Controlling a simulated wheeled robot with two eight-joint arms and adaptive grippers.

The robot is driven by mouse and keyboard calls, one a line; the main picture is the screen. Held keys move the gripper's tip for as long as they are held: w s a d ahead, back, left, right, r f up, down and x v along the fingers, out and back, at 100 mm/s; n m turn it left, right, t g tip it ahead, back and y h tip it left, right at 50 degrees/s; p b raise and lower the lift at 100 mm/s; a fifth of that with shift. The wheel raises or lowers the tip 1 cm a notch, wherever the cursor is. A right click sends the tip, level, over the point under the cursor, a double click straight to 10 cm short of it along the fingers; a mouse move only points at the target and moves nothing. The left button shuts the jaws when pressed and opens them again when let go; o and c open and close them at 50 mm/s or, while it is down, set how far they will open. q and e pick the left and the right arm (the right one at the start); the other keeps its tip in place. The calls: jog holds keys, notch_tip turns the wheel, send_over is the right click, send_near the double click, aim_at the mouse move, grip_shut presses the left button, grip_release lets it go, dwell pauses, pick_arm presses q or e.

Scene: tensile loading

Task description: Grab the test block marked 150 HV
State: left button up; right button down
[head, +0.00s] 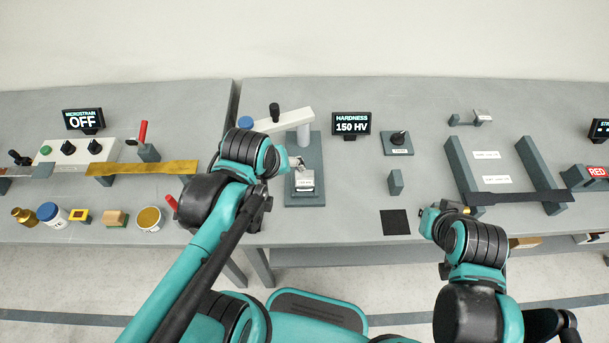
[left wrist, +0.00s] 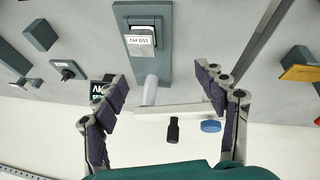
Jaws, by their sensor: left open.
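The test block (left wrist: 141,42) has a pale label reading 150 HV, upside down in the left wrist view. It sits on the grey base of the hardness tester (left wrist: 163,70), and in the head view the block (head: 305,181) is at the base's front part. My left gripper (left wrist: 160,80) is open and empty, with its fingers spread wide and the block ahead between their lines, apart from them. In the head view the left gripper (head: 295,163) is just behind and above the block, mostly hidden by the wrist. My right gripper (head: 434,217) is near the table's front edge; its jaws are unclear.
The tester's white arm and post (head: 304,132) stand close behind the block. A display (head: 351,124) reads HARDNESS 150 HV. A small grey block (head: 395,182) and a black square (head: 395,222) are to the right. Several small items line the left table's front.

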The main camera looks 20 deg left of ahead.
pick_arm(q)
jog(key=w+d+n+g+p, duration=0.2)
jog(key=w+n+p, duration=0.25)
jog(key=n, duration=0.25)
jog(key=n+g+p, duration=0.2)
jog(key=n+g, duration=0.1)
jog(key=n, duration=0.6)
send_near(305, 177)
jog(key=shift+w+f, duration=0.3)
jog(key=shift+w, duration=0.1)
jog(key=f, duration=0.2)
jog(key=f+b, duration=0.1)
jog(key=f, duration=0.1)
jog(key=f+b, duration=0.1)
jog(key=f, duration=0.1)
jog(key=shift+s+d+f, duration=0.1)
jog(key=shift+s+f, duration=0.2)
jog(key=shift+s, duration=0.1)
jog(key=shift+f, duration=0.35)
jog(key=c, duration=1.6)
jog(key=shift+r, duration=0.1)
jog(key=shift+r, duration=0.1)
